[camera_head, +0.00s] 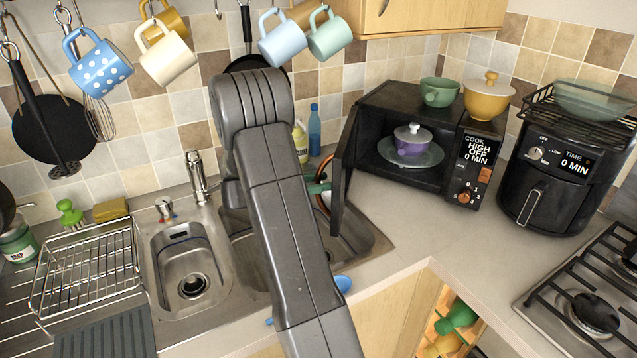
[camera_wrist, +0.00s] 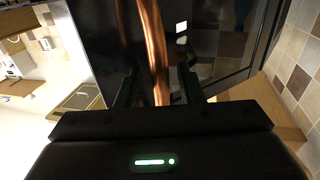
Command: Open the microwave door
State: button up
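The black microwave (camera_head: 398,99) stands on the counter right of the sink, and its interior shows. Its door (camera_head: 343,168) stands swung out at the left side, seen nearly edge-on. The copper handle (camera_head: 325,190) is on the door's left-facing side, partly behind my arm. In the wrist view the copper handle (camera_wrist: 154,45) runs down between the two dark fingers of my gripper (camera_wrist: 158,88). Gaps show on both sides of the handle, so the fingers look open around it. In the head view my arm hides most of the gripper.
Inside the microwave a purple pot (camera_head: 412,144) sits on a glass plate (camera_head: 432,157). A green mug (camera_head: 438,92) and a yellow pot (camera_head: 487,101) stand on top. An air fryer (camera_head: 553,175) is to the right. Counter (camera_head: 430,222) in front is clear. Mugs hang above.

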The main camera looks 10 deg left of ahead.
jog(key=shift+r, duration=0.1)
notch_tip(320, 180, up, 10)
jog(key=shift+f+b, duration=0.1)
jog(key=shift+b, duration=0.4)
jog(key=shift+w, duration=0.1)
